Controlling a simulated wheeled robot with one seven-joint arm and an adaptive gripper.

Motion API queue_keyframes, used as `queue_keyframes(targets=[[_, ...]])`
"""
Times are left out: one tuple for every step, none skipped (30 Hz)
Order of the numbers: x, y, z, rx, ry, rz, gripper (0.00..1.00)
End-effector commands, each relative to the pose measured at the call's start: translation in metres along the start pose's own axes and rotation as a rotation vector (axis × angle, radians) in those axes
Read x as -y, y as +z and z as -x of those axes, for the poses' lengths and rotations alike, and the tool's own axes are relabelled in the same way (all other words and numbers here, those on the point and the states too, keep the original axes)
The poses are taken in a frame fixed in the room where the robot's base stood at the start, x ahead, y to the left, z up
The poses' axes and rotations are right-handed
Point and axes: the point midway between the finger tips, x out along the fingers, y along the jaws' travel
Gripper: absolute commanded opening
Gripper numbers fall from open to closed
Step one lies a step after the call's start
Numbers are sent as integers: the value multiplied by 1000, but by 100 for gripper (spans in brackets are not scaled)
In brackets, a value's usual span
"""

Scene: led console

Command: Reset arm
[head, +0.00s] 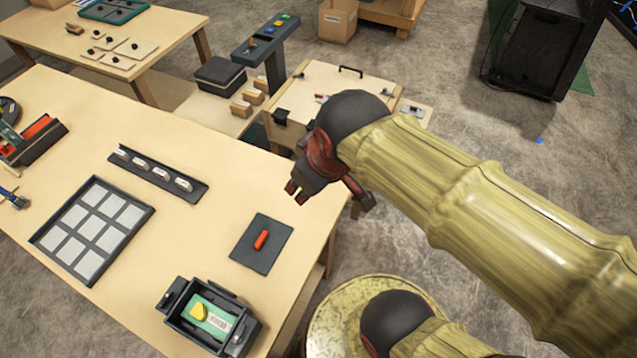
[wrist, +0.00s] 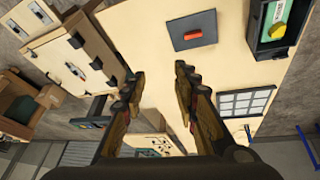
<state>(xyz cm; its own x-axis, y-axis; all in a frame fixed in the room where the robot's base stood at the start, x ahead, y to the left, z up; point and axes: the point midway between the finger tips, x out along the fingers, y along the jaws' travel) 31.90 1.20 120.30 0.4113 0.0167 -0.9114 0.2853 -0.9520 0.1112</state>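A dark square plate with a red bar (head: 261,240) lies on the table, left of and below my gripper in the head view. The plate's red bar also shows in the wrist view (wrist: 194,35), beyond the fingertips. No object touches the fingers.
A dark box (head: 240,343) with a green panel and yellow piece stands near the table's front edge. A framed grid panel (head: 143,212) and a dark rail (head: 197,193) lie further left. A wooden cabinet (head: 345,85) stands behind my gripper.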

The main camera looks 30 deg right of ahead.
Motion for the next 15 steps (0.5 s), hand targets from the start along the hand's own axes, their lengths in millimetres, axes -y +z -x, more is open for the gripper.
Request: queue_keyframes(targets=[[-2, 6, 8, -22, 12, -86, 30], [-4, 9, 12, -32, 16, -135, 30], [-4, 13, 16, -43, 20, -189, 30], [-5, 15, 18, -49, 23, -223, 30], [-5, 16, 20, -56, 25, -250, 30], [-6, 18, 22, -62, 26, -278, 30], [-6, 19, 23, -64, 27, -294, 30], [-6, 20, 23, -65, 28, -303, 30], [-6, 20, 24, -66, 28, -312, 30], [-6, 20, 24, -66, 28, -315, 30], [-6, 20, 24, -66, 28, -316, 30], [-6, 20, 24, -66, 28, -315, 30], [-6, 20, 24, -66, 28, -314, 30], [-6, 20, 24, -66, 28, -314, 30], [-6, 20, 24, -66, 27, -313, 30]])
